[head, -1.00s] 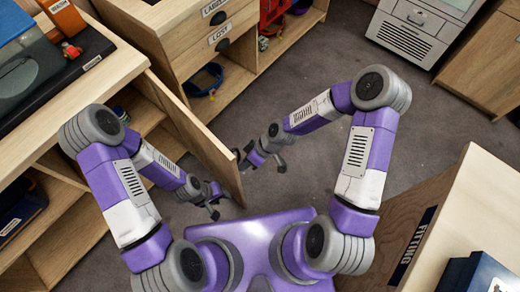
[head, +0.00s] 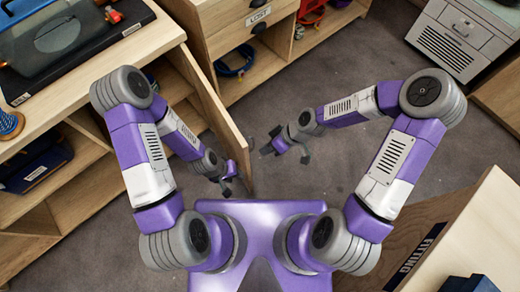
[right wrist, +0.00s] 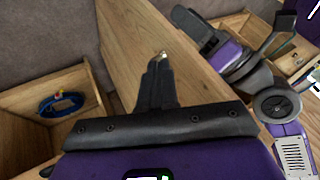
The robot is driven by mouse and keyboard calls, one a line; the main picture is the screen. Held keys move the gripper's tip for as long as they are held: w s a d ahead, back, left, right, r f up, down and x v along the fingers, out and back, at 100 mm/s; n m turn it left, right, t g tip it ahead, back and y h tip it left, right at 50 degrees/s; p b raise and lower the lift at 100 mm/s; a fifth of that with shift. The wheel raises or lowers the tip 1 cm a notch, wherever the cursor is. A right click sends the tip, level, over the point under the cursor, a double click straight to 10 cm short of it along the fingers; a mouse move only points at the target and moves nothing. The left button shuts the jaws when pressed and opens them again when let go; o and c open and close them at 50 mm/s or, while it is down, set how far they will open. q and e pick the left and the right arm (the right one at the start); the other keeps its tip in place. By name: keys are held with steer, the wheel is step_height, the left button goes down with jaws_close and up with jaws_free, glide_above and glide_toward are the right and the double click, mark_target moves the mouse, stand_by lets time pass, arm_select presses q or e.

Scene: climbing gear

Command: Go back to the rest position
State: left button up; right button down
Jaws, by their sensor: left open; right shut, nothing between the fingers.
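My left gripper (head: 229,181) hangs low in front of my body, open and empty, close to the free edge of an open cabinet door (head: 222,115). My right gripper (head: 290,150) is to the right of that door edge, over the grey floor, with nothing held. In the right wrist view its fingers (right wrist: 160,68) are shut together, with the wooden door panel (right wrist: 135,35) behind them. The left gripper (right wrist: 240,40) also shows there at upper right, with its fingers apart.
An open cabinet with shelves (head: 85,185) stands at left. A drawer unit (head: 245,25) at the back holds a blue coil (head: 235,65) in its cubby. Floor (head: 340,90) is clear between.

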steer(key=shift+v, duration=1)
